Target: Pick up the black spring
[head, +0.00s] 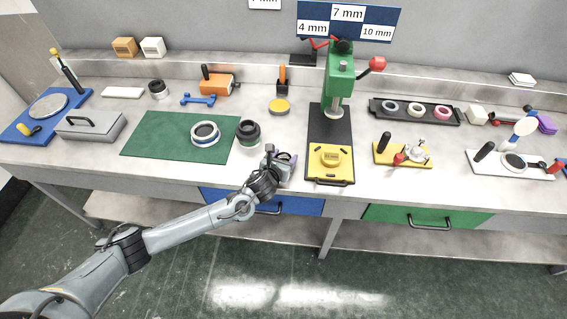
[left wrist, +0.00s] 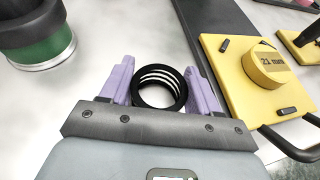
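The black spring (left wrist: 184,89) stands in the left wrist view as a dark coil, seen down through its open middle. The two purple fingers of my left gripper (left wrist: 161,82) lie one on each side of it, with no clear gap. I cannot tell whether they press on it or only stand around it. In the head view my left gripper (head: 285,160) is low at the front part of the bench, left of the yellow plate, and mostly hides the spring. My right gripper is not in view.
Close to the right is the green press (head: 340,75) with its yellow plate (head: 320,172), also in the left wrist view (left wrist: 225,75). A black and green round part (head: 248,140) and a green mat (head: 150,140) lie left. Bare bench shows behind the gripper.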

